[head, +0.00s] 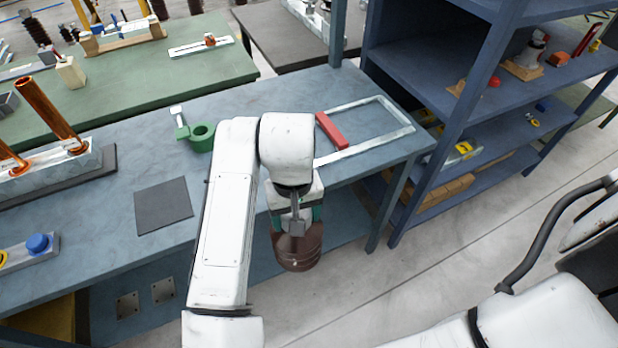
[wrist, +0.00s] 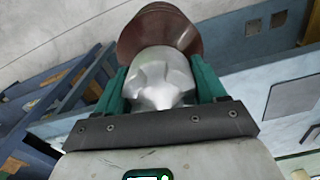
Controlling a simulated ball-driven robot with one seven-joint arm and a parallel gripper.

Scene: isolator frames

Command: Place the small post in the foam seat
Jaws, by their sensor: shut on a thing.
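My gripper (head: 294,214) is shut on the small post (head: 298,250), a brown ribbed piece with a pale metal end. In the wrist view the teal fingers of my gripper (wrist: 160,75) close on both sides of the metal end (wrist: 160,82), and the brown ribbed part (wrist: 157,30) extends beyond them. In the head view the post hangs by the table's near edge, against the lower shelf and floor. A flat dark grey square pad (head: 163,206) lies on the table left of my gripper; it looks like the foam seat, though no recess shows.
On the blue-grey table (head: 120,185) are a green clamp-like part (head: 201,137), a red bar (head: 331,131) by a pale rectangular frame (head: 398,118), and copper rods (head: 48,107) on a block at left. A blue shelf unit (head: 440,60) stands at right.

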